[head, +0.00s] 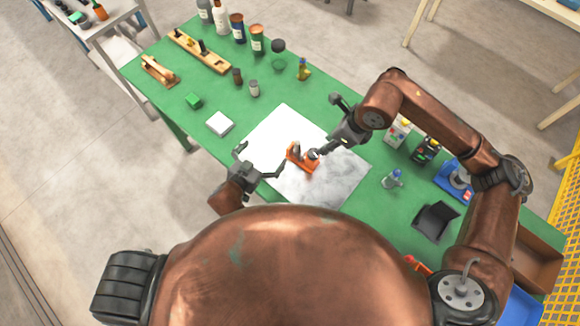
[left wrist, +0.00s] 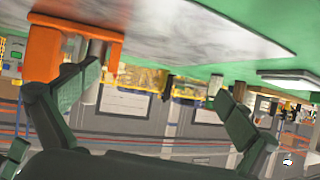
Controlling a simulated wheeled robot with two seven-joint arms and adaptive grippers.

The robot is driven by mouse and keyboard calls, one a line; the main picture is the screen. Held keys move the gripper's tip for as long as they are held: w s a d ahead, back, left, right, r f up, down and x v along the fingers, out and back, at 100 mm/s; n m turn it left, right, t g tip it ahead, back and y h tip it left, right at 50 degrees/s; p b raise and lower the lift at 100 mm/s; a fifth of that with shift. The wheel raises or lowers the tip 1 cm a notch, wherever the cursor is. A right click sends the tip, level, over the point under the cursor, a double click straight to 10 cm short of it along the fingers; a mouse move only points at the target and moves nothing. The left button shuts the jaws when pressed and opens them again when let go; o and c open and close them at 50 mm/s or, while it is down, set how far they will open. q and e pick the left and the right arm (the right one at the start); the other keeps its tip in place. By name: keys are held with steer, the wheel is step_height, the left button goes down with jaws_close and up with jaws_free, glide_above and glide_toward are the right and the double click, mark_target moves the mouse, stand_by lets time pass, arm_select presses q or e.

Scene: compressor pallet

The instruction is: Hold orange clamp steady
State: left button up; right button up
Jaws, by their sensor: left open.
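The orange clamp (head: 303,162) stands on a white and grey sheet (head: 338,180) on the green table. In the left wrist view the clamp (left wrist: 45,62) is at the upper left, partly covered by one finger. My left gripper (head: 262,160) is open and empty, to the left of the clamp in the head view. Its spread fingers also show in the left wrist view (left wrist: 160,98), with the clamp not between them. My right gripper (head: 326,128) looks open, with one finger close to the clamp's upper right; whether it touches cannot be told.
A white block (head: 220,123) and a green block (head: 193,101) lie left of the sheet. Bottles (head: 238,28) and a wooden rack (head: 200,52) stand at the far end. A small bottle (head: 392,180), a black tray (head: 435,221) and a blue item (head: 454,180) are at the right.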

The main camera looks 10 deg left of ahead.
mark_target(300, 159)
arm_select(q)
steer(key=s+d, duration=0.1)
steer(key=d, duration=0.2)
steer(key=s+d+m+h, duration=0.1)
steer(key=s+d, duration=0.1)
steer(key=d, duration=0.1)
steer(key=s+d+h, duration=0.1)
steer(key=d, duration=0.2)
steer(key=shift+s+r+m+g, duration=0.1)
steer(key=shift+s+m+g, duration=0.2)
steer(key=shift+m, duration=0.1)
steer(key=shift+d+h, duration=0.35)
steer(key=shift+h, duration=0.05)
steer(key=x, duration=0.7)
steer(key=shift+w+d, duration=0.1)
steer(key=shift+w, duration=0.15)
